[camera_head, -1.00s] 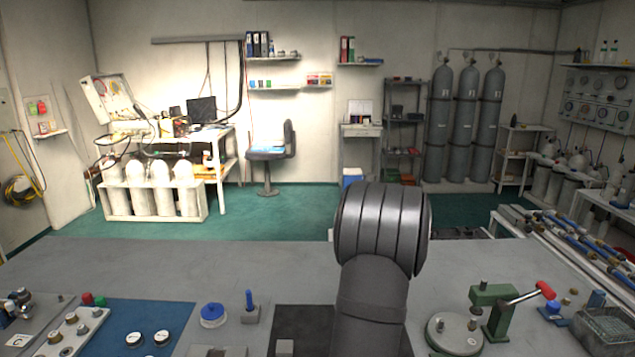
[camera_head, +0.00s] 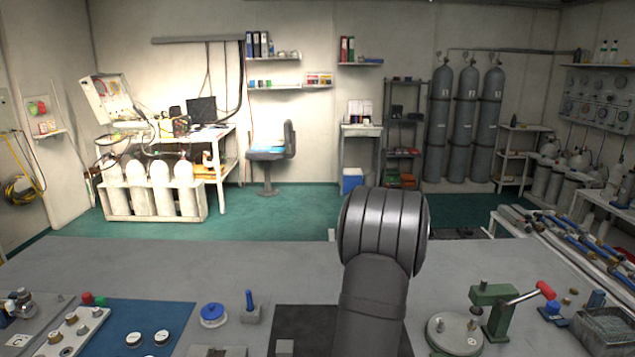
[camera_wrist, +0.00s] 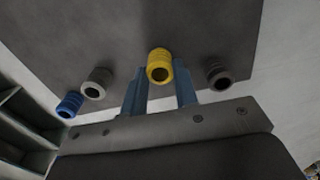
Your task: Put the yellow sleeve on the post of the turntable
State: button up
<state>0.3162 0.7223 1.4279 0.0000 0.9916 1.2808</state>
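The yellow sleeve (camera_wrist: 160,66) shows in the wrist view with its open end facing the camera, over a dark mat. My gripper (camera_wrist: 160,80) has two blue fingers set apart, one on each side of the sleeve. The fingers look open, and I cannot tell whether they touch it. In the head view a round grey disc (camera_head: 446,344), which looks like the turntable, lies at the front right beside a green lever press. The sleeve and my fingers are not visible in the head view.
Two grey sleeves, left (camera_wrist: 97,84) and right (camera_wrist: 216,75), and a blue sleeve (camera_wrist: 69,104) flank the yellow one. The green press (camera_head: 497,310) with a red-handled lever stands at the disc's right.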

jog(key=shift+r, duration=1.9)
send_near(442, 321)
jog(key=shift+f, duration=2.05)
jog(key=shift+f, duration=1.45)
dwell(0.5)
jog(key=o, duration=1.4)
